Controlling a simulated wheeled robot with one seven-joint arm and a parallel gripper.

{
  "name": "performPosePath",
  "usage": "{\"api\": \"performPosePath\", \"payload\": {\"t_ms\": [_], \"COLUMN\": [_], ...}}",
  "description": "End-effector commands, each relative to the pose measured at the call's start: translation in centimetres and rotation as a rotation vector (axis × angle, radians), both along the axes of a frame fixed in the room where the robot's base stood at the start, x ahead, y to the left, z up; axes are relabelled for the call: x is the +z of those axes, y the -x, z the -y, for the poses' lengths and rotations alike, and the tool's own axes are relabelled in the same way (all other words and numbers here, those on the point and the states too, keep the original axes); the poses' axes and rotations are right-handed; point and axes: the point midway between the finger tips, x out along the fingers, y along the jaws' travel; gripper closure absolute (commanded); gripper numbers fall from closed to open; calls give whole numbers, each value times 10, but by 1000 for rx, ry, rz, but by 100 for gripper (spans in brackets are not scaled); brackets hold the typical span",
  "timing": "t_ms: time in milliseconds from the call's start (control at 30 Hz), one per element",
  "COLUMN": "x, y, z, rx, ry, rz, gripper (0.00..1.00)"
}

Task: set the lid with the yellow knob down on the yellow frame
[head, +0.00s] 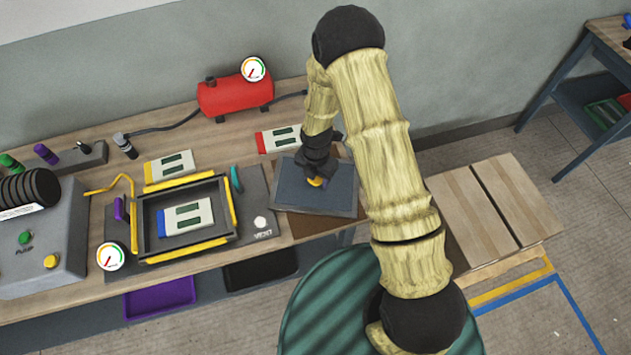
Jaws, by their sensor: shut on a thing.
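The lid (300,197) is a dark grey-blue flat square panel at the right end of the workbench. Its yellow knob (316,182) shows between the jaws of my gripper (317,178), which is shut on it. I cannot tell whether the lid touches the brown surface under it or hangs just above. The yellow frame (228,201) is a dark rectangular tray edged with yellow strips, left of the lid on a dark base. Inside it lies a pale block with a blue end and green patches (186,217).
A gauge (110,257), yellow bent tube (122,183), purple handle (119,209) and teal handle (236,178) stand close around the frame. Two pale blocks, one yellow-ended (168,167) and one red-ended (280,139), lie behind. A red compressor tank (235,94) stands at the back.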

Motion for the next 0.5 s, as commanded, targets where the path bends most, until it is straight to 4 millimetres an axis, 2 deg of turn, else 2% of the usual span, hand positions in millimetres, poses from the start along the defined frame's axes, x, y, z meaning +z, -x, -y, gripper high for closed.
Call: {"api": "performPosePath", "payload": {"t_ms": [267,500], "x": [8,38], "y": [-1,-2], "z": [0,0], "rx": [0,-2], "ry": [0,-2], "rz": [1,5], "gripper": [95,95]}}
